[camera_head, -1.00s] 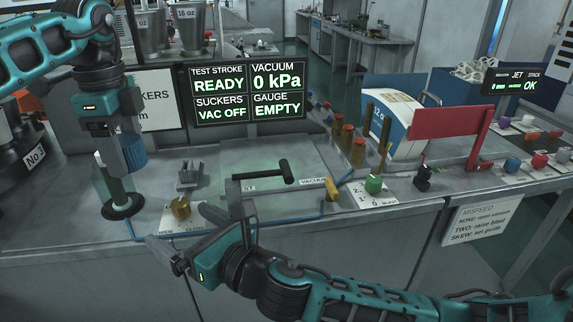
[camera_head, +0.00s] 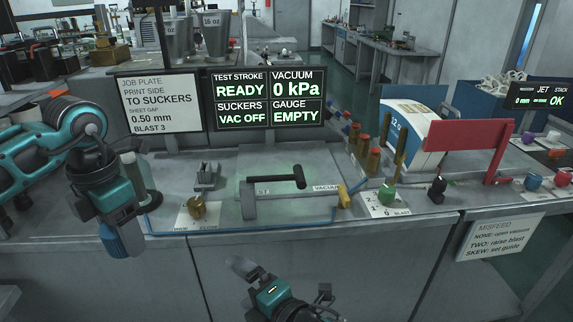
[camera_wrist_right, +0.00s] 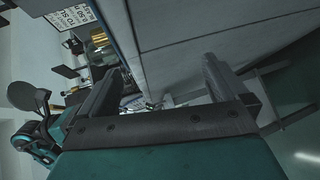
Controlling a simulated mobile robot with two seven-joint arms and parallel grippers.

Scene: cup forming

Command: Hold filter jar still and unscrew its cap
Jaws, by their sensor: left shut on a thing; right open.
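A blue ribbed cap (camera_head: 122,240) is in my left gripper (camera_head: 116,222), in front of the bench's front edge at the left of the head view. The fingers are largely hidden by the wrist and the cap. The filter jar (camera_head: 143,180) seems to be the pale upright vessel on the bench, just behind my left arm; its lower part is partly hidden. The cap is apart from it. My right gripper (camera_head: 283,280) is low in the middle, in front of the bench and clear of the jar. In the right wrist view its fingers (camera_wrist_right: 158,85) are spread and empty.
A brass knob (camera_head: 196,208) and a grey clamp-like fixture (camera_head: 207,175) stand right of the jar. A black-handled bar (camera_head: 277,182) is mid-bench. Screens (camera_head: 270,98) rise behind.

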